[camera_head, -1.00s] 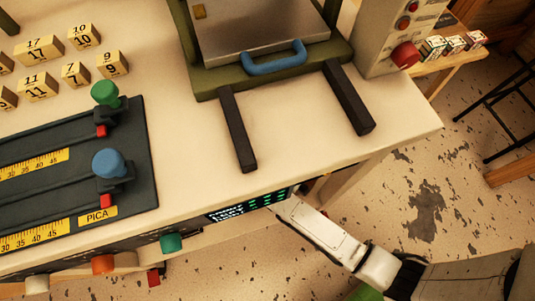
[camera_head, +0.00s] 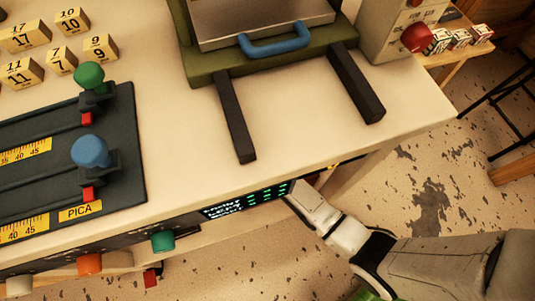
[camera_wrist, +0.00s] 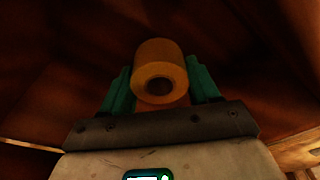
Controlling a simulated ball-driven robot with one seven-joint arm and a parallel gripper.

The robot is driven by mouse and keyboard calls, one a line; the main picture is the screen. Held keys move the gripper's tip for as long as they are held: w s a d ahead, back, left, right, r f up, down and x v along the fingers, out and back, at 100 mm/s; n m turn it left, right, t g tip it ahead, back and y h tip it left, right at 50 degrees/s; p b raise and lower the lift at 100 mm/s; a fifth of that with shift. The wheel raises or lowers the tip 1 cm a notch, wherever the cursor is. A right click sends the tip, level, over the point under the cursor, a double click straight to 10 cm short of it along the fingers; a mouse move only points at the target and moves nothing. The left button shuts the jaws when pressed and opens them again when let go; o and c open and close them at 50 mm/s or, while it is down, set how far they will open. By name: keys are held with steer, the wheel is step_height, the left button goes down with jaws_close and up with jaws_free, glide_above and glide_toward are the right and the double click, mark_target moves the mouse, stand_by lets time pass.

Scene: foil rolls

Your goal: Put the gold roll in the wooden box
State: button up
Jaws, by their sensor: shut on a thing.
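In the wrist view the gold roll (camera_wrist: 160,68) sits between the teal fingers of my gripper (camera_wrist: 160,85), its round end with a dark hole facing the camera. The fingers are closed on its two sides. Dark reddish-brown wooden surfaces (camera_wrist: 60,80) surround the roll and gripper; I cannot tell whether they belong to the wooden box. In the head view my gripper and the roll are hidden below the bench's front edge, where my arm reaches in. I cannot make out the wooden box in the head view.
The bench (camera_head: 300,130) carries a green-framed press with a blue handle (camera_head: 275,40), two dark rails, a slider panel (camera_head: 70,170) and numbered yellow blocks. A lit display (camera_head: 245,200) and coloured knobs line its front. Lettered blocks (camera_head: 460,38) stand on a shelf at right. Speckled floor (camera_head: 420,180) is open.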

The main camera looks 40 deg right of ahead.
steer(key=shift+f, duration=0.35)
steer(key=shift+f, duration=0.25)
steer(key=o, duration=1.1)
steer(key=r+p, duration=0.1)
steer(key=r, duration=0.3)
steer(key=s+r+p, duration=0.1)
steer(key=r+p, duration=0.1)
steer(key=r, duration=0.2)
steer(key=r+p, duration=0.2)
steer(key=r, duration=0.3)
steer(key=shift+s+d, duration=0.25)
steer(key=shift+d, duration=0.15)
